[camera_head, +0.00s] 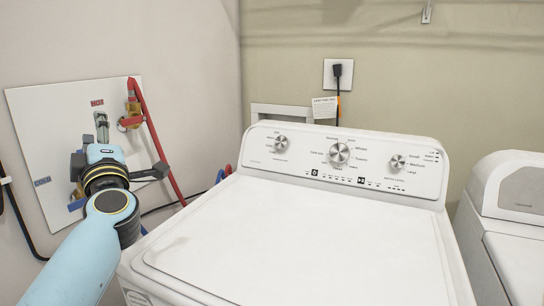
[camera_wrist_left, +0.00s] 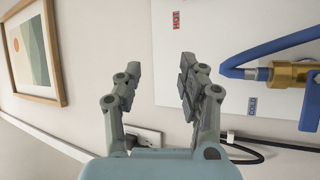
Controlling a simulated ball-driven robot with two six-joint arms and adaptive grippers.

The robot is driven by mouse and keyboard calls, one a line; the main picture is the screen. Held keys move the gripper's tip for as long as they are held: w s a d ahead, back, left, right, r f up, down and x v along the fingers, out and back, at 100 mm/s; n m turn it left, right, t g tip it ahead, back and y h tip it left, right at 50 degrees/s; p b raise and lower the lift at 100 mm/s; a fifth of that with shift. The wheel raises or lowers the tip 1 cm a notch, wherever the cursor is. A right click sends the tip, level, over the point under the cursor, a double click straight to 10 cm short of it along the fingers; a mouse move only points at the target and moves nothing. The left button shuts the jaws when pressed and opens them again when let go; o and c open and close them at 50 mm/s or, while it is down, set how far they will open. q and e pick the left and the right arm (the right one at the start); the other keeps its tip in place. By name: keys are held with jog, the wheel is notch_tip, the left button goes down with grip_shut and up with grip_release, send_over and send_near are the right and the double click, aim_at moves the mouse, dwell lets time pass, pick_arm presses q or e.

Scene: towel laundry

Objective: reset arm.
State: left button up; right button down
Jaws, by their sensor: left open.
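My left gripper (camera_head: 118,165) is raised at the left in the head view, in front of the wall panel and to the left of the washer. In the left wrist view its two grey fingers (camera_wrist_left: 158,88) stand apart with nothing between them. Behind them are the wall and the edge of the white panel. My right gripper is in neither view.
A white washer (camera_head: 300,240) with a closed lid and knobs fills the middle. Another white machine (camera_head: 520,225) stands right. The white panel (camera_head: 45,130) carries a red hose (camera_head: 158,145) and valves. A framed picture (camera_wrist_left: 38,50) hangs on the wall.

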pick_arm(q)
jog(key=s+d+f+m+t+h, duration=0.1)
jog(key=s+d+f+m+h, duration=0.2)
jog(key=d+m+h, duration=0.4)
jog(key=s+d+f+m+h, duration=0.3)
jog(key=d+m+h, duration=0.3)
jog(key=m+h, duration=0.35)
jog(key=s+d+f+m+g+h, duration=0.1)
jog(key=s+d+f+m+g, duration=0.2)
jog(key=s+f+m+g, duration=0.4)
jog(key=s+a+f+g+y, duration=0.2)
jog(key=s+a+f+g, duration=0.15)
jog(key=s, duration=0.45)
jog(key=s+a+f+g+y, duration=0.2)
jog(key=s+a+f, duration=0.15)
jog(key=s, duration=0.45)
jog(key=s+a+f+g+y, duration=0.2)
jog(key=s+f+g, duration=0.15)
jog(key=s, duration=0.45)
notch_tip(320, 180, down, 32)
jog(key=s+a+n+g+b, duration=0.1)
jog(key=s+a+b, duration=0.15)
jog(key=b, duration=0.25)
jog(key=s+f+g+b, duration=0.1)
jog(key=s+f+b, duration=0.2)
jog(key=s+f, duration=1.4)
jog(key=shift+s+a+f+h, duration=0.3)
jog(key=shift+a+f+h, duration=0.05)
jog(key=shift+a+f, duration=0.05)
